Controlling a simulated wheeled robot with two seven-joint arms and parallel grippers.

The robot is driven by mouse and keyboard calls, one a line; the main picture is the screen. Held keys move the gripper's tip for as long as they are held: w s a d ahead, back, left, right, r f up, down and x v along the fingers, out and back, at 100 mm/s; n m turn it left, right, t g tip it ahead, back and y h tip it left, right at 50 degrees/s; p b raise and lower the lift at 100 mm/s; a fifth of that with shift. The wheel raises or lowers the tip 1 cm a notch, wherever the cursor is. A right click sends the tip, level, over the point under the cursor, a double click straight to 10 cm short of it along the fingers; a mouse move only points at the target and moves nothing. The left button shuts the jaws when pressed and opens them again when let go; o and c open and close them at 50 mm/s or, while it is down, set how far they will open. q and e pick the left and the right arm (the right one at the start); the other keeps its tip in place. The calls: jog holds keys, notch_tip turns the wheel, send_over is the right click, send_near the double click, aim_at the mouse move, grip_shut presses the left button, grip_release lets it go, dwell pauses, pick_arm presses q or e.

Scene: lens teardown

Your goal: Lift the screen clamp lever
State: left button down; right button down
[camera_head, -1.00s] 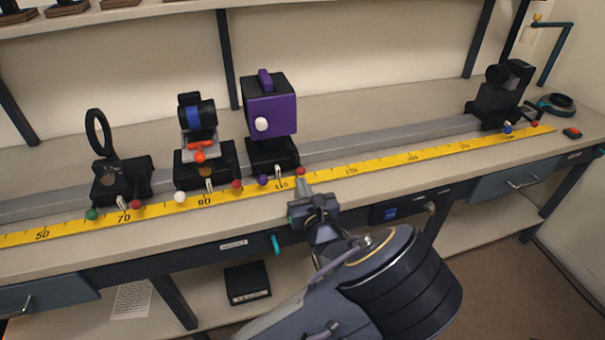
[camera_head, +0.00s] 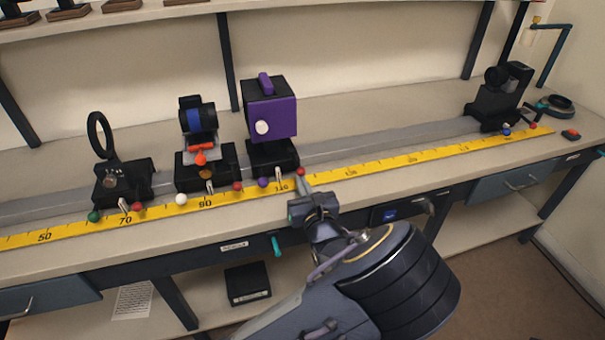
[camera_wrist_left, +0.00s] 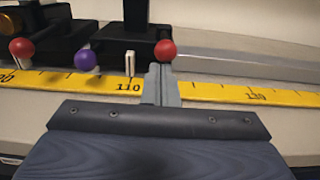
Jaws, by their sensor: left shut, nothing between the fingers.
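The screen is a purple-faced box (camera_head: 271,118) with a white round spot, standing on a black carriage (camera_head: 273,156) on the rail. A red ball knob (camera_head: 301,171) sits at the carriage's front right corner, and a purple knob (camera_head: 263,182) at its front left. The red knob also shows in the left wrist view (camera_wrist_left: 165,50). My left gripper (camera_head: 303,183) is shut and empty, its fingertips (camera_wrist_left: 160,72) right at the red knob. I cannot tell whether they touch it or pass under it. The lever arm behind the knob is mostly hidden. My right gripper is not in view.
A yellow scale (camera_head: 370,166) runs along the bench front. A blue lens carriage (camera_head: 206,170) and a ring carriage (camera_head: 123,184) stand to the left, each with knobs. Another black unit (camera_head: 497,105) stands far right. The rail right of the screen is clear.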

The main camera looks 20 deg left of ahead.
aim_at(302, 174)
pick_arm(q)
jog(key=shift+w+a+r+p, duration=0.1)
jog(key=shift+r+p, duration=0.6)
jog(key=shift+r, duration=0.2)
jog(key=shift+w+a+r+p, duration=0.1)
jog(key=shift+r+p, duration=0.6)
jog(key=shift+r, duration=0.2)
jog(key=shift+f, duration=0.1)
jog(key=f+v, duration=0.1)
jog(key=v, duration=0.6)
jog(key=shift+p, duration=0.3)
